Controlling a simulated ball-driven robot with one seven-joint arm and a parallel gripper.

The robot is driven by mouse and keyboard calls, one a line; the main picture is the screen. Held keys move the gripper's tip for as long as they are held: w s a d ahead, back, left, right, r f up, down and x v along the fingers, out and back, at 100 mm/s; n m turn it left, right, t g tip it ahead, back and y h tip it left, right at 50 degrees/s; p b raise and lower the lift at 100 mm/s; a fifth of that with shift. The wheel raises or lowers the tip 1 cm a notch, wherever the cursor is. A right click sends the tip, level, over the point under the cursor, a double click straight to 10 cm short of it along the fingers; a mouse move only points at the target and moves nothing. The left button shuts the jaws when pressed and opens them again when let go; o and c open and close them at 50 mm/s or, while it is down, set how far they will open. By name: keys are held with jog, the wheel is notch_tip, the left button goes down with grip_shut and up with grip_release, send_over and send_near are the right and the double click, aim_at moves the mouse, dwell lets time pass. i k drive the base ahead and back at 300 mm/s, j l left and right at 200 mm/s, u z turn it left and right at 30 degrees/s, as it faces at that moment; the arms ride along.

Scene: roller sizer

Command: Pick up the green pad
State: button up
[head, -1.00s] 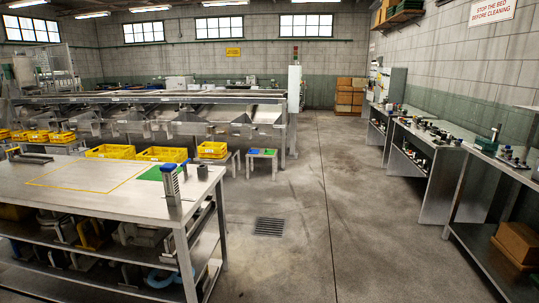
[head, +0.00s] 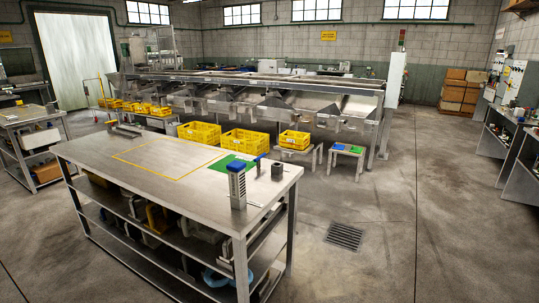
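A flat green pad (head: 356,149) lies on a low grey stool (head: 345,158) on the floor beyond the workbench, to the right of a blue pad (head: 339,146). A second, larger green sheet (head: 229,164) lies flat on the steel workbench (head: 120,165), near its far right edge. The pictures do not show which of the two the task means. A grey post with a blue top (head: 237,185) stands in front of the larger green sheet and overlaps the view of its surroundings. My gripper is not in view.
A dark square block (head: 278,171) stands at the bench's right end. Yellow crates (head: 244,140) stand beyond the bench, before the long sizer machine (head: 280,105). A floor drain (head: 344,236) lies right of the bench. Open floor extends on the right.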

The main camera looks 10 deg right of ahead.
aim_at(353, 149)
jog(key=i+l+z, duration=0.3)
jog(key=i, duration=0.7)
jog(key=i+z, duration=0.3)
jog(key=i, duration=4.85)
jog(key=i+j+z, duration=0.2)
jog(key=i, duration=0.3)
jog(key=i+j+z, duration=0.2)
jog(key=i, duration=0.3)
jog(key=i+j+z, duration=0.2)
jog(key=i, duration=0.3)
jog(key=i+j+z, duration=0.6)
jog(key=i+l, duration=0.1)
